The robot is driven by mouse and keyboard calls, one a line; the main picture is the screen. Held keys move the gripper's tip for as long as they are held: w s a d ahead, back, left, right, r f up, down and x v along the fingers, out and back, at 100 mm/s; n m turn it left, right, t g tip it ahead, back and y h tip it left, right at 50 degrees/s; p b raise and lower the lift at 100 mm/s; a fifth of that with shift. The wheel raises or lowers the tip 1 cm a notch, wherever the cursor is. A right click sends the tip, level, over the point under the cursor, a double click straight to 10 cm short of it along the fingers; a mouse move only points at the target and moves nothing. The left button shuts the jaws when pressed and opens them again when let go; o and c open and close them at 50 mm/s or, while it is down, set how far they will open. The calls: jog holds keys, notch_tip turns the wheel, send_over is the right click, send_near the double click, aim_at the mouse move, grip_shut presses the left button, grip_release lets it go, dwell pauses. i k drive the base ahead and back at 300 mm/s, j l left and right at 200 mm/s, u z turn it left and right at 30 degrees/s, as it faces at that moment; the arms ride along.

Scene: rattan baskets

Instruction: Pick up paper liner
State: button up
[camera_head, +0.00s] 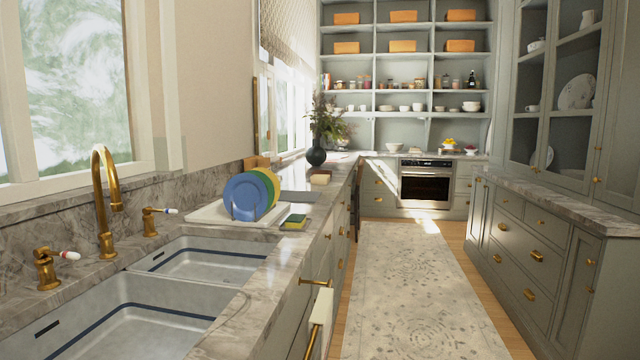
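I cannot make out a paper liner for certain in this view. Small pale flat items (341,155) lie on the far part of the left counter, too small to identify. Several orange-tan box-shaped baskets (404,47) stand on the upper shelves of the back wall; what they hold is hidden. My gripper is not in view.
A double sink (200,262) with a brass faucet (104,195) is at the left. Plates in a rack (248,194), a sponge (294,221) and a vase (316,152) stand on the left counter (285,262). A patterned rug (410,285) covers the clear aisle; cabinets (530,260) line the right.

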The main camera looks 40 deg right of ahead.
aim_at(315, 179)
jog(key=i+l+z, duration=1)
jog(key=i+l, duration=0.15)
jog(key=i+l+z, duration=0.15)
jog(key=i+z, duration=0.15)
jog(key=i, duration=0.15)
jog(key=i+z, duration=0.35)
jog(key=i+u, duration=0.1)
jog(key=i, duration=0.5)
jog(key=i+l+u, duration=0.15)
jog(key=i, duration=0.45)
jog(key=i+l+u, duration=0.1)
jog(key=i, duration=0.5)
jog(key=i+l+u, duration=0.2)
jog(key=i+u, duration=0.3)
jog(key=i+l+u, duration=0.25)
jog(key=u, duration=0.25)
jog(key=i+l+u, duration=0.25)
jog(key=l+u, duration=0.2)
jog(key=i+l+u, duration=0.15)
jog(key=l+u, duration=0.35)
